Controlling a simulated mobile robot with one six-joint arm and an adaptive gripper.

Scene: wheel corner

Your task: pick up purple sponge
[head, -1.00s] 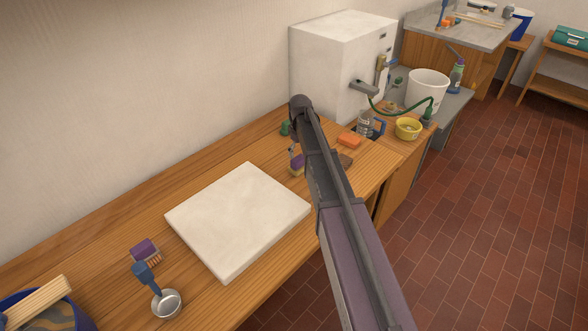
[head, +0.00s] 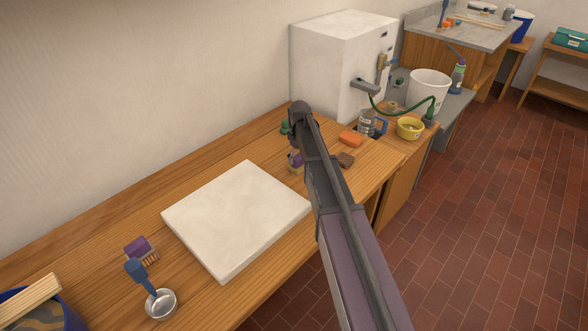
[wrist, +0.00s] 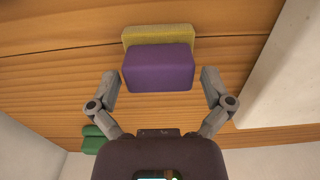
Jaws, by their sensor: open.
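The purple sponge (wrist: 158,68), with a yellow layer along one side, lies on the wooden bench in the wrist view. My gripper (wrist: 160,80) is open, with one finger to the left and one to the right of the sponge. Gaps show between both fingertips and its sides. In the head view the sponge (head: 296,160) is partly seen just left of my arm. My gripper's fingers cannot be made out there.
A white slab (head: 237,218) lies on the bench left of my arm. A green object (wrist: 94,138) is near the left finger in the wrist view. A white cabinet (head: 335,65) stands behind.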

